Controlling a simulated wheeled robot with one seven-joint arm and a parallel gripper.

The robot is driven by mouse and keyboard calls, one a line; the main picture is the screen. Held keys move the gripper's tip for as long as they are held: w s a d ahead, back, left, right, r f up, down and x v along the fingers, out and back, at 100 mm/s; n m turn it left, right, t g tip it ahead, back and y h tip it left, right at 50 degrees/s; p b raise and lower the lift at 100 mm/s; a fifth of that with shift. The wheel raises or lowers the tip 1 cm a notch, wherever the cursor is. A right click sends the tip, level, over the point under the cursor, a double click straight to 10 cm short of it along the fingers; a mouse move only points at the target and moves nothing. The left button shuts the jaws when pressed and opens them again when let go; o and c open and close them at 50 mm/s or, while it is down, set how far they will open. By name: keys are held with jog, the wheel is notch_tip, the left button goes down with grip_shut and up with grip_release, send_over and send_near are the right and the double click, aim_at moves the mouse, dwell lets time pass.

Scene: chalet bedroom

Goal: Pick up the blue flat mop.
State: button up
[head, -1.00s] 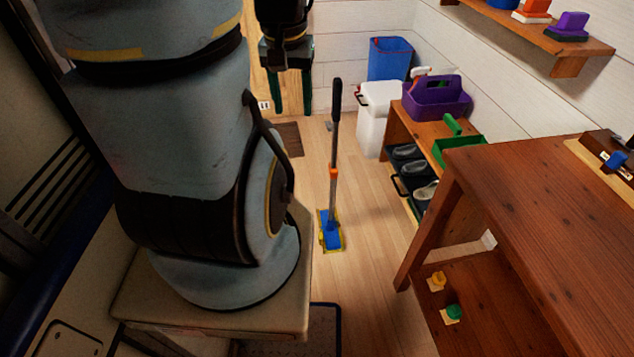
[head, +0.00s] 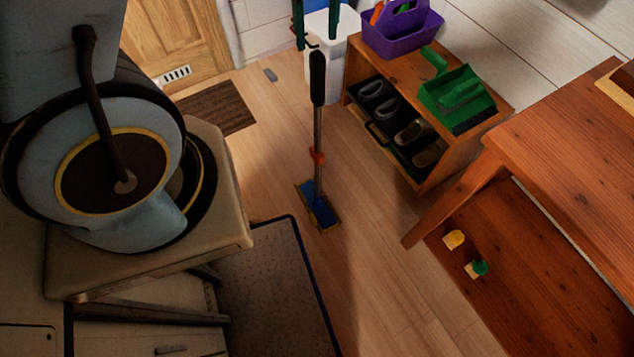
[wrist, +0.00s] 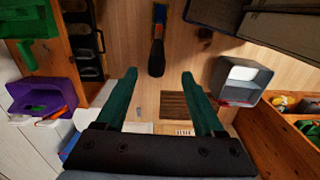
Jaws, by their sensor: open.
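The blue flat mop (head: 318,130) stands upright on the wooden floor in the head view, with a black grip, grey pole, orange collar and blue head with a yellowish edge. In the wrist view the mop's black grip (wrist: 157,60) points towards me, with blue behind it. My gripper (head: 316,28) shows at the top of the head view, its green fingers apart above the grip's top end. In the wrist view my gripper (wrist: 158,78) is open and empty, and the grip lies just beyond the fingertips, midway between them. The exact gap is unclear.
A low wooden rack (head: 435,178) with shoes, a purple caddy (head: 402,35) and a green dustpan (head: 458,98) stands right of the mop. A wooden table (head: 570,150) is at the right. A dark mat (head: 275,290) lies front left. Floor around the mop is clear.

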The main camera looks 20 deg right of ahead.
aim_at(319, 56)
jog(key=shift+s+d+f, duration=0.1)
jog(key=shift+d+f, duration=0.1)
jog(key=shift+f, duration=0.15)
notch_tip(319, 56, down, 5)
jog(key=f, duration=0.2)
jog(key=w+f, duration=0.1)
jog(key=f, duration=0.1)
jog(key=shift+f, duration=0.6)
jog(key=shift+c, duration=0.3)
grip_shut()
dwell(0.5)
